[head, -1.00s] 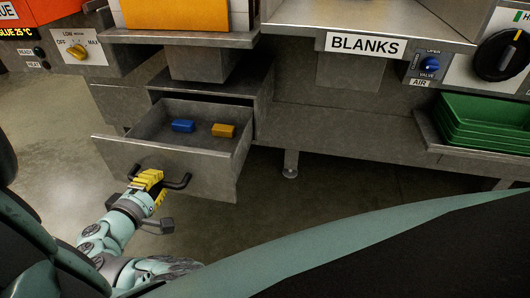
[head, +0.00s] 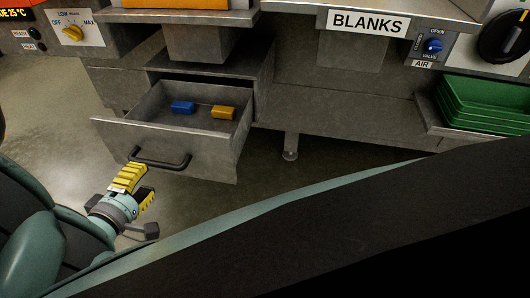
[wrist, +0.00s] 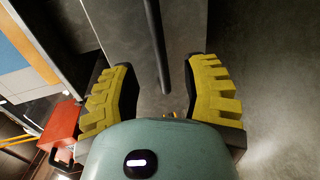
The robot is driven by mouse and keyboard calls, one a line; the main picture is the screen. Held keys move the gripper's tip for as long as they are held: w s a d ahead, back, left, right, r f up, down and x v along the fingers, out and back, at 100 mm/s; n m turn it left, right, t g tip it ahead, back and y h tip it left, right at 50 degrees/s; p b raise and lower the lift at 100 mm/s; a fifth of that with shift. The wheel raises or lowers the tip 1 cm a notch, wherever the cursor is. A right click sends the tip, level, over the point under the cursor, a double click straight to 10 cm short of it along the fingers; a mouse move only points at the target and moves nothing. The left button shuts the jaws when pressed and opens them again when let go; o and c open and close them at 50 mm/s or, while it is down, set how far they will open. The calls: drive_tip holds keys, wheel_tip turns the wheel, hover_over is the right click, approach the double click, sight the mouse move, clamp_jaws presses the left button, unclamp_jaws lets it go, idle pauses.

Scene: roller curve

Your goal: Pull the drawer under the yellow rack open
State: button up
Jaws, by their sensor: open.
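The grey metal drawer (head: 165,143) stands pulled out from under the bench in the head view. A blue block (head: 182,107) and a yellow-orange block (head: 222,112) lie inside it. Its dark bar handle (head: 160,160) is on the front face. My gripper (head: 140,182) has yellow toothed fingers and is in front of and below the handle, apart from it. In the wrist view my gripper (wrist: 163,92) is open, with the dark handle bar (wrist: 157,45) showing between and beyond the fingers. The lower part of an orange-yellow thing (head: 178,4) shows above the drawer; its upper part is cut off.
Green trays (head: 485,105) sit on a shelf at the right. A BLANKS sign (head: 368,24) and the air valve panel (head: 433,46) are on the bench front. A bench leg (head: 290,146) stands right of the drawer. A red thing (wrist: 62,132) shows in the wrist view.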

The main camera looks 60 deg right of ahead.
drive_tip(key=shift+v, duration=2.95)
